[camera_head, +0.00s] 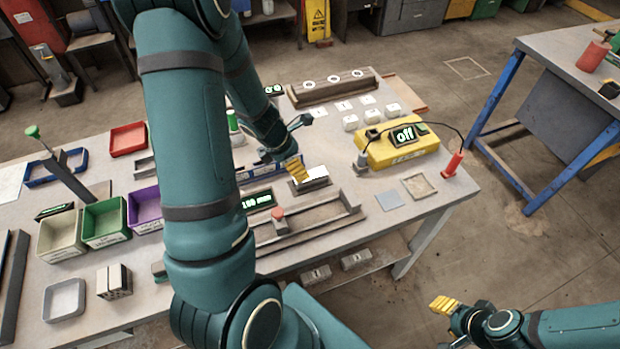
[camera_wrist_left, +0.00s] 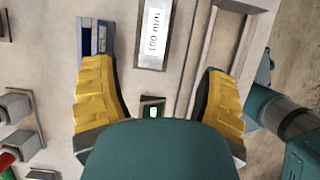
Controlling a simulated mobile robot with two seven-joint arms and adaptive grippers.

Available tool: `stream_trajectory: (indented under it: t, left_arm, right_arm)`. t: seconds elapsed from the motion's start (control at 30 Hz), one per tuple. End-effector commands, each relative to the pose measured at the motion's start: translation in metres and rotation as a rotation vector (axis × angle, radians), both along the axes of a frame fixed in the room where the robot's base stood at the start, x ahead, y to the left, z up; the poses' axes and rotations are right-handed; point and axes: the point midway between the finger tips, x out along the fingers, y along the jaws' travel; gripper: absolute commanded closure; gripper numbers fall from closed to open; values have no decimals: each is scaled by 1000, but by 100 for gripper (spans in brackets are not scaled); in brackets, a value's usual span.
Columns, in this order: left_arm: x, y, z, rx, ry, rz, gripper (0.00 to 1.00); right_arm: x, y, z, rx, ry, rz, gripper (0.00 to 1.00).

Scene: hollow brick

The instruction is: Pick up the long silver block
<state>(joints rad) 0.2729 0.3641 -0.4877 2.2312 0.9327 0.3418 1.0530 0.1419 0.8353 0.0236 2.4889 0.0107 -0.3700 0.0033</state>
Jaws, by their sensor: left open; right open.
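A bright silver block (camera_head: 316,174) lies on the table in the head view, just right of my left gripper's yellow finger. My right gripper (camera_head: 464,308) is open and empty, off the table's front right.
A long rail tray (camera_head: 312,228) with a red knob lies in front of the block. A yellow box (camera_head: 400,150) with an "off" display and cable stands to the right. Green (camera_head: 104,222), purple (camera_head: 146,207) and beige (camera_head: 60,238) bins stand left. A flat blue-grey plate (camera_head: 389,200) lies right.

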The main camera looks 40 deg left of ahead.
Motion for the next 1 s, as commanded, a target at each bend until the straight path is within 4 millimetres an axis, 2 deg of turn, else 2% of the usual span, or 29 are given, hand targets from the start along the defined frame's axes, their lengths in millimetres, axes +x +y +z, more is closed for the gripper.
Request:
stream_trajectory:
  t: [0.03, 0.2, 0.53, 0.83, 1.0]
  left_arm:
    - [3, -2, -16, -1, 3, -1, 27]
    - [13, -6, -39, 2, 1, -3, 27]
    - [22, -9, -55, 1, 1, -4, 27]
    - [41, -12, -92, 1, 1, -4, 27]
    - [43, -13, -94, 2, 0, -4, 27]
  right_arm:
    - [0, 1, -11, -1, 0, 0, 53]
    - [0, 1, -25, -4, 1, -1, 53]
    - [1, 2, -32, -6, 1, 0, 53]
    - [-3, 3, -49, -5, 9, 6, 53]
    - [-4, 3, -49, -4, 11, 9, 53]
